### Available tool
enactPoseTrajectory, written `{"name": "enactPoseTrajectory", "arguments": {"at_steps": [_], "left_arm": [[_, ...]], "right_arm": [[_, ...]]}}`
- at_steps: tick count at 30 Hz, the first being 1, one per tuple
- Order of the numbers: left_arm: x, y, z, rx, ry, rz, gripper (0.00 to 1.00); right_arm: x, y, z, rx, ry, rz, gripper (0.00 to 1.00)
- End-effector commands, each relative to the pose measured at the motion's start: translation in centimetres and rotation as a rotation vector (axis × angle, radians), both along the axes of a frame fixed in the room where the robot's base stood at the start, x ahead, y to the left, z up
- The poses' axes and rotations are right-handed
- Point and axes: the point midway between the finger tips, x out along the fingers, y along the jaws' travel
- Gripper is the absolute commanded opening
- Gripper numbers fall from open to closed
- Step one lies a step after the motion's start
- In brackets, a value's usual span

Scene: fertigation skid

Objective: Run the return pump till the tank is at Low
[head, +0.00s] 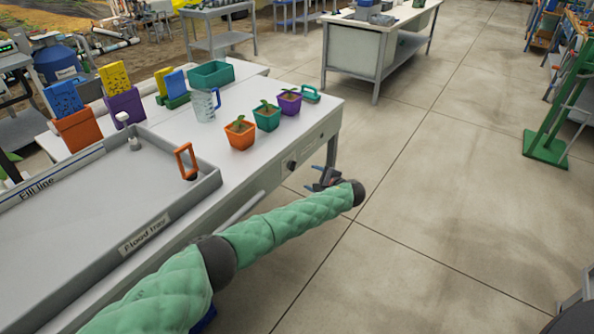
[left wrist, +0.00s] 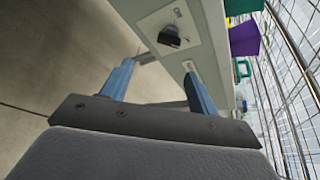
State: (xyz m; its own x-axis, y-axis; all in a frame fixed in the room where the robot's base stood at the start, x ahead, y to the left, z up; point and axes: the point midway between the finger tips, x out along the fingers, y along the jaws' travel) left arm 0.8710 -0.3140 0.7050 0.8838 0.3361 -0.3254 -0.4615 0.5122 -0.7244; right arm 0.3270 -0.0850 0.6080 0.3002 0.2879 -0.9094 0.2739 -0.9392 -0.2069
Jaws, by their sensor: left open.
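I cannot make out a tank level mark.
An orange-handled part (head: 186,162) stands in the tray's corner. Potted seedlings (head: 240,134), a clear jug (head: 205,105) and a green bin (head: 211,75) stand on the bench. A blue drum (head: 57,62) is at the back left.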

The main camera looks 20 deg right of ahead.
Motion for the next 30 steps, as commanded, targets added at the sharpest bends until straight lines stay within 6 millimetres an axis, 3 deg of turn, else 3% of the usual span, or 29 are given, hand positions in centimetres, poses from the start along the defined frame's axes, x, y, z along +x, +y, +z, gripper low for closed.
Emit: {"name": "enactPoseTrajectory", "arguments": {"at_steps": [6, 18, 30], "left_arm": [[2.2, 1.0, 0.7, 0.068, -0.039, 0.0, 0.6], [6.7, 2.9, -0.7, 0.066, -0.038, 0.002, 0.6], [8.7, 3.6, -1.4, 0.064, -0.037, 0.0, 0.6]], "right_arm": [[0.0, 0.3, 0.0, 0.009, -0.008, 0.001, 0.34], [0.9, 0.4, 0.3, 0.011, -0.024, 0.0, 0.34], [0.9, 1.4, -0.4, 0.033, -0.04, 0.008, 0.34]]}}
